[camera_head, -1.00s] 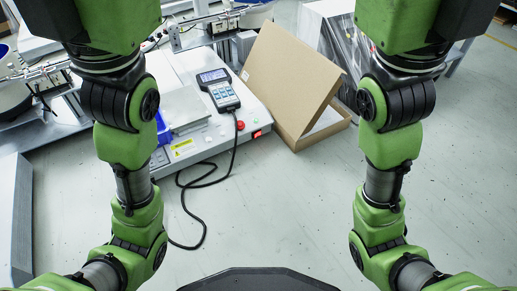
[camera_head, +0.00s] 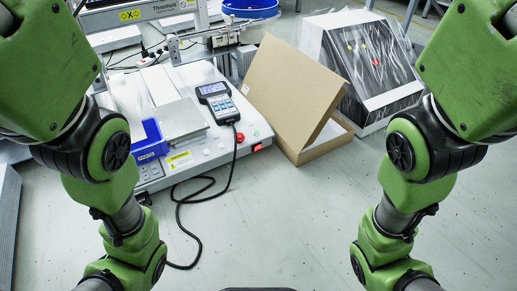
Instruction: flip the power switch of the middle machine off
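A white machine (camera_head: 215,153) stands left of centre. A red rocker switch (camera_head: 257,147) sits at the right end of its front face, and a round red button (camera_head: 240,137) is just left of and above it. I cannot tell the switch's on or off position at this size. A handheld controller with a screen (camera_head: 218,102) lies on top, its black cable hanging to the floor. Both my green arms come down at the left and right sides of the view. Neither gripper is in view.
An open cardboard box (camera_head: 290,90) stands right beside the machine, close to the switch. A wrapped black and white unit (camera_head: 370,68) is behind it. The floor (camera_head: 300,215) in front is clear.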

